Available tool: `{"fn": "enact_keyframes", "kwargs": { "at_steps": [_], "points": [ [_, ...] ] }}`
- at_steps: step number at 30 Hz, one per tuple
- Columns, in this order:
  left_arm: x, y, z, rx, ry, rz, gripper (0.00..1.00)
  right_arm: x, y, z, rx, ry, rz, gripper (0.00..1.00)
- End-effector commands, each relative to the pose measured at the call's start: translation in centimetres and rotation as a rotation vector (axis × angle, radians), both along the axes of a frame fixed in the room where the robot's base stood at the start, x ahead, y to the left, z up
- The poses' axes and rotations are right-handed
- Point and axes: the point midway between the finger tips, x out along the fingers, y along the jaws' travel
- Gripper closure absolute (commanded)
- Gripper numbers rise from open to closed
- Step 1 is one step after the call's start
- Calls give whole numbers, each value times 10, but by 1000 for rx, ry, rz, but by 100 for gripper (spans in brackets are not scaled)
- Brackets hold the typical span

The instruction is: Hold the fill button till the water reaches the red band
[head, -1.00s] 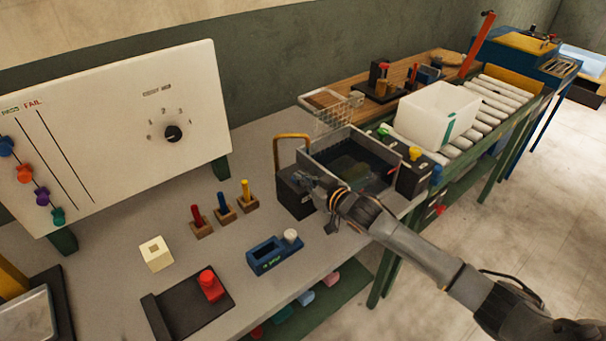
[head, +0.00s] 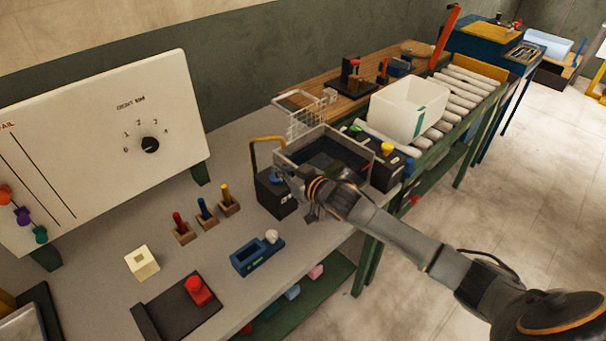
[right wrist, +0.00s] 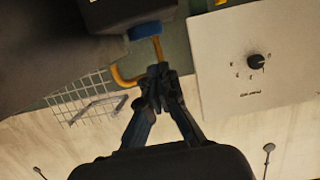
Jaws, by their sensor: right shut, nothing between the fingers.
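A grey open tank (head: 352,143) holds dark water, partly hidden behind my right arm. I cannot make out the red band or the exact water level. A black box (head: 272,200) stands at the tank's left front, with a blue button (right wrist: 145,31) on it and a bent yellow pipe (head: 252,150) behind it. My right gripper (head: 288,182) is shut and empty at the top of this box. In the right wrist view its closed tips (right wrist: 159,76) are close to the button and pipe; contact cannot be told. My left gripper is not in view.
A second black box with green and yellow knobs (head: 387,148) stands right of the tank. A wire basket (head: 305,115) is behind it. A white bin (head: 398,108) sits on rollers.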

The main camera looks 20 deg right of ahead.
Motion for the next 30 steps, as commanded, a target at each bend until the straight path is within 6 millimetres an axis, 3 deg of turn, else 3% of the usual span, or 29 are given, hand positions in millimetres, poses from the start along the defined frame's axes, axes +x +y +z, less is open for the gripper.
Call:
{"fn": "enact_keyframes", "kwargs": {
  "at_steps": [1,6,15,30],
  "points": [
    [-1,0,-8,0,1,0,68,-12,-4,-7,-2,4,1,100],
    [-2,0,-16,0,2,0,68,-40,-14,3,-2,0,1,100],
    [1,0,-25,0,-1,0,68,-79,-28,17,0,-2,1,100],
    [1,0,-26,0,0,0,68,-86,-31,22,1,-5,0,100]
  ]
}}
